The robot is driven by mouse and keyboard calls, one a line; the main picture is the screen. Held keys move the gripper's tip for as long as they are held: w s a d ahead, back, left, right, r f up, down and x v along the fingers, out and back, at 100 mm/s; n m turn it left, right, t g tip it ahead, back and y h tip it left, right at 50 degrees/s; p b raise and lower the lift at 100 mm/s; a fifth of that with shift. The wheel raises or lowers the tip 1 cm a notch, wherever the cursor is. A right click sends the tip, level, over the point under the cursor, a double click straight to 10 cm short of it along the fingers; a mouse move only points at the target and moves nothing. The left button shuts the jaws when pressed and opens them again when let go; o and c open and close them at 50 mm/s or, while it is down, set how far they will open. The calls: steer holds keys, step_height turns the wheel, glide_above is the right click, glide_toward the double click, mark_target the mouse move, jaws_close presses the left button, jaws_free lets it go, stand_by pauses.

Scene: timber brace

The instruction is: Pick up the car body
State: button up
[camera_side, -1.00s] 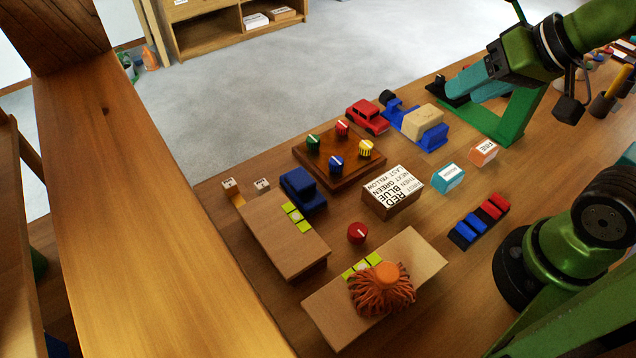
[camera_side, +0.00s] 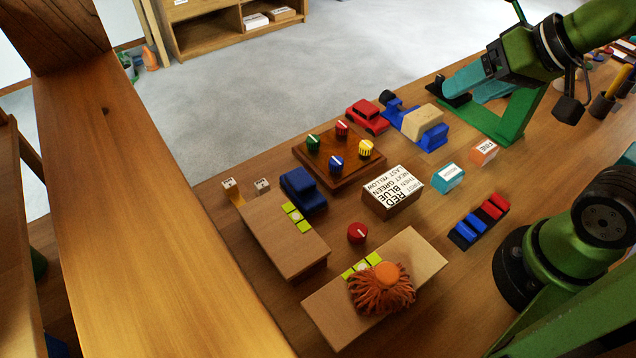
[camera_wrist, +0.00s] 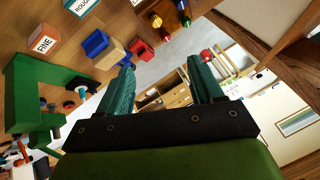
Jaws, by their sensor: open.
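A red toy car body (camera_side: 367,117) sits at the far side of the bench in the side view, just left of a blue stand. It also shows between and beyond the fingers in the wrist view (camera_wrist: 141,50). A second, dark blue car body (camera_side: 302,190) rests nearer, behind a wooden block. My gripper (camera_side: 464,92) has teal fingers and is raised at the far right, apart from both cars. In the wrist view its fingers (camera_wrist: 160,70) are spread, with nothing between them.
A blue stand holding a tan wood block (camera_side: 422,121) is beside the red car. A green frame (camera_side: 510,118) stands under my gripper. A knob board (camera_side: 340,165), a lettered block (camera_side: 392,192) and teal and orange labelled blocks (camera_side: 448,179) (camera_side: 482,152) lie nearer.

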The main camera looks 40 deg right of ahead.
steer(key=n+g+h, duration=0.2)
steer(key=n+g, duration=0.2)
steer(key=g, duration=0.3)
glide_above(301, 179)
step_height(301, 179, down, 6)
steer(key=shift+m, duration=0.3)
step_height(301, 179, down, 11)
steer(key=shift+s+d+r, duration=0.1)
steer(key=shift+s+d, duration=0.05)
steer(key=shift+f, duration=3.1)
steer(key=shift+c, duration=0.3)
